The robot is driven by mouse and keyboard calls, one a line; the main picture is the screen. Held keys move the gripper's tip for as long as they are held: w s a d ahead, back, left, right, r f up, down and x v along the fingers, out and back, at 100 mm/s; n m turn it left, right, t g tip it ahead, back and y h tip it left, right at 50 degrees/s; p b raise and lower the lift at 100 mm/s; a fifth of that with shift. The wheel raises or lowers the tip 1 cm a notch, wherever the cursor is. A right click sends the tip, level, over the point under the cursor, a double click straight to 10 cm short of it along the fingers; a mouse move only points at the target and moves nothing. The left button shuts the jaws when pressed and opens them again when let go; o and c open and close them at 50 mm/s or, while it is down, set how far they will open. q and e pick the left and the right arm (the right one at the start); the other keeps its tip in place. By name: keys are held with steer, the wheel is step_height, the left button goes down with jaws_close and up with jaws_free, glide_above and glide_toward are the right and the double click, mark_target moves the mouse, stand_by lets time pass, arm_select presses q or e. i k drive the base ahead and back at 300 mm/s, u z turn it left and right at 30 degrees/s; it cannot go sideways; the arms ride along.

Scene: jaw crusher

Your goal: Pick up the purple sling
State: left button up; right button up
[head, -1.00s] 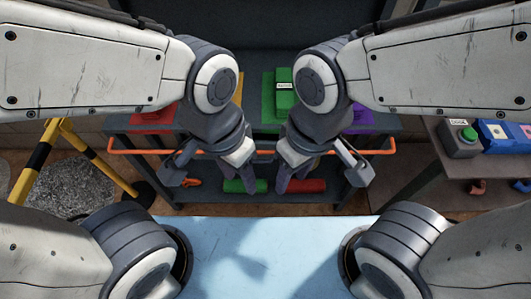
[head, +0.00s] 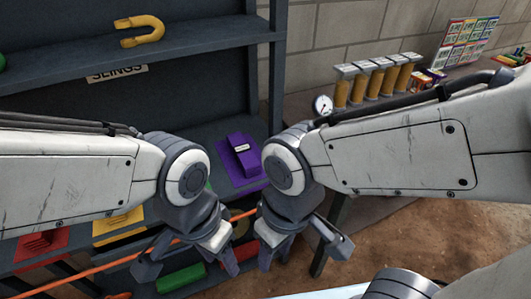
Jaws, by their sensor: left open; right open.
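The purple sling (head: 242,157) is a folded bundle with a pale label, lying on a purple patch of the dark shelf below the SLINGS sign (head: 118,74). It shows in the gap between my two arms. My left gripper (head: 190,264) is open and empty, in front of the shelf and lower in the picture than the sling. My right gripper (head: 305,250) is open and empty, below and right of the sling. Neither gripper touches the sling. My arms hide part of the shelf, including most of a green item.
An orange bar (head: 75,279) runs along the shelf front. Red (head: 40,240) and yellow (head: 118,225) slings lie left of the purple one. A yellow shackle (head: 140,31) sits on the upper shelf. At right, a bench holds several yellow cylinders (head: 375,82) and a gauge (head: 322,104).

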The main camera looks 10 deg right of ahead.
mark_target(248, 163)
steer(key=u, duration=3.05)
steer(key=k, duration=1.25)
steer(key=z, duration=1.4)
steer(key=i, duration=0.5)
